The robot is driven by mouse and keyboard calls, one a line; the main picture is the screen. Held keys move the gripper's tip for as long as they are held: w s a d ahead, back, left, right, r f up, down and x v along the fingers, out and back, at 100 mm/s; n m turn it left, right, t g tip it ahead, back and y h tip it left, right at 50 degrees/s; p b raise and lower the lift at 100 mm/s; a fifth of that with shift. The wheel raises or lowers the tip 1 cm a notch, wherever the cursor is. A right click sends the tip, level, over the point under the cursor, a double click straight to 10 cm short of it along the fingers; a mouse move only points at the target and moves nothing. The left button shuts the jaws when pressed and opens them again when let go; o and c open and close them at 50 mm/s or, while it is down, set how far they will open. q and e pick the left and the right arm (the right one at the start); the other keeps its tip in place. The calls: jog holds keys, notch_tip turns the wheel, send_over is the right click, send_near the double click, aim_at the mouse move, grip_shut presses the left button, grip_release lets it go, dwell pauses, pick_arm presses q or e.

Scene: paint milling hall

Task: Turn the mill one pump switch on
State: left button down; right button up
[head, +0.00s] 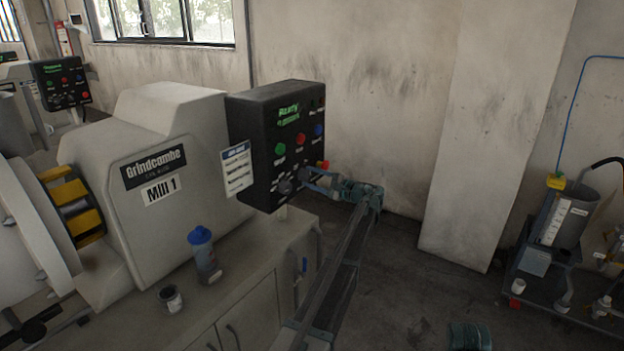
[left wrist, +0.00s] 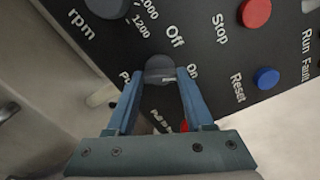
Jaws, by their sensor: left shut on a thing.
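The black control box (head: 262,150) of Mill 1 (head: 160,160) has a lit green display, coloured buttons and dark knobs. My left gripper (head: 312,181) is at the lower right of its face. In the left wrist view, my left gripper (left wrist: 160,76) has its blue fingers on both sides of the dark round pump switch (left wrist: 158,66), shut on it. "Off" and "On" are printed beside the knob; the pump label is partly hidden by a finger. A small pale mark shows on the knob's On side.
A red button (left wrist: 255,12) and a blue button (left wrist: 267,78) sit near the switch. A blue-capped bottle (head: 204,255) and a small cup (head: 171,299) stand on the cabinet. A cart with a grey vessel (head: 577,212) stands right; floor between is mostly clear.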

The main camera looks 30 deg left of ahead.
pick_arm(q)
jog(key=shift+m, duration=0.4)
jog(key=shift+c, duration=1.4)
grip_release()
jog(key=s+d, duration=0.1)
jog(key=d, duration=1.2)
jog(key=shift+d, duration=0.4)
jog(key=s+d+f+n+h+p, duration=0.1)
jog(key=s+d+f+h, duration=0.4)
jog(key=s+d, duration=0.4)
jog(key=s+d+f+n+g+h+p, duration=0.1)
jog(key=s+d+f+h, duration=0.5)
jog(key=s+d, duration=0.4)
jog(key=s+d+f+n+h+p, duration=0.1)
jog(key=s+d+f+h, duration=0.4)
jog(key=s+d, duration=0.5)
jog(key=s+f+p, duration=0.1)
jog(key=s+f, duration=0.1)
jog(key=s, duration=0.6)
jog(key=shift+d+h, duration=0.25)
jog(key=shift+h, duration=0.15)
